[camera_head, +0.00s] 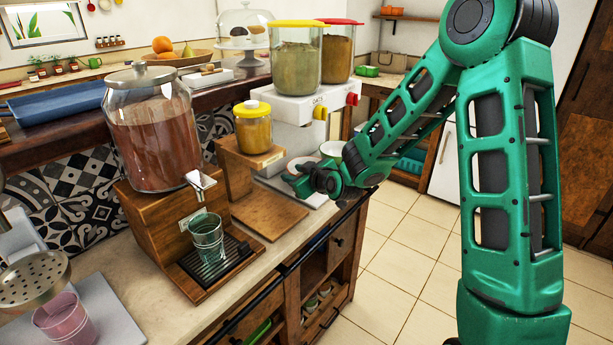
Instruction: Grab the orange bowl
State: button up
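I see no bowl that is clearly orange. A brown wooden bowl (184,60) holding oranges and other fruit stands on the raised back ledge. A pale bowl or cup (331,148) shows partly behind my gripper, near the white dispenser. My gripper (292,180) is at the end of my green arm, above the right end of the counter, beside a white plate-like surface (300,163). The fingers are small and dark, and their opening is unclear. I cannot make out anything held.
A large glass drink dispenser (150,130) with a glass (207,238) under its tap stands on the counter. A yellow-lidded jar (253,129) and the white double dispenser (297,106) stand behind. A pink cup (64,322) is front left. The tiled floor at right is clear.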

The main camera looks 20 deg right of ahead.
grip_shut()
dwell(0.3)
